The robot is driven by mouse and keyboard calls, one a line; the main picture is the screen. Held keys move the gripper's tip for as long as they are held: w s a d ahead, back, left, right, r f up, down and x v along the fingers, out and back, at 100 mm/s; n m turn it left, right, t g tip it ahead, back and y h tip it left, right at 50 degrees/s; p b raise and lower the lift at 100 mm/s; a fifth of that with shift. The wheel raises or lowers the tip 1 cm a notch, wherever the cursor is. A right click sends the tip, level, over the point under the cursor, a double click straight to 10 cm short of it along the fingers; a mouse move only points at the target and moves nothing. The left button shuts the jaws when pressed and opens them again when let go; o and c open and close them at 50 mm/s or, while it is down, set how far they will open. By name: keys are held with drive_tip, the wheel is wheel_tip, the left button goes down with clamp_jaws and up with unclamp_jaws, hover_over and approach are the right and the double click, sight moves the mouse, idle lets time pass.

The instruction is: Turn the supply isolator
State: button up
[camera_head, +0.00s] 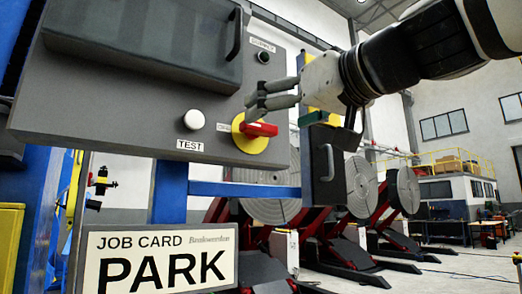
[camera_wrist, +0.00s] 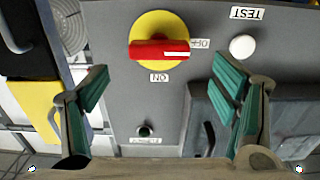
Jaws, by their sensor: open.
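The supply isolator is a red handle (camera_head: 262,129) on a round yellow plate (camera_head: 248,143), on the lower right of a grey panel. In the wrist view the red handle (camera_wrist: 160,50) lies crosswise on its yellow disc (camera_wrist: 154,26), its white mark pointing right to the "OFF" label (camera_wrist: 201,44). An "ON" label (camera_wrist: 159,77) sits below the disc there. My gripper (camera_head: 250,103) comes from the right, with its fingertips close to the handle. The wrist view shows its green-padded fingers (camera_wrist: 158,84) wide apart and empty. I cannot tell whether a fingertip touches the panel.
A white TEST button (camera_head: 193,120) is left of the isolator, and a dark knob (camera_head: 263,57) is above it. A dark box with a handle (camera_head: 150,40) juts from the panel. A "JOB CARD PARK" sign (camera_head: 155,262) stands below. Round-plated positioners (camera_head: 270,205) stand behind.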

sight(263, 124)
drive_tip(key=p+x, duration=0.1)
drive_tip(key=x, duration=0.5)
drive_tip(key=shift+w+a, duration=0.2)
drive_tip(key=shift+w, duration=0.15)
drive_tip(key=c, duration=1.2)
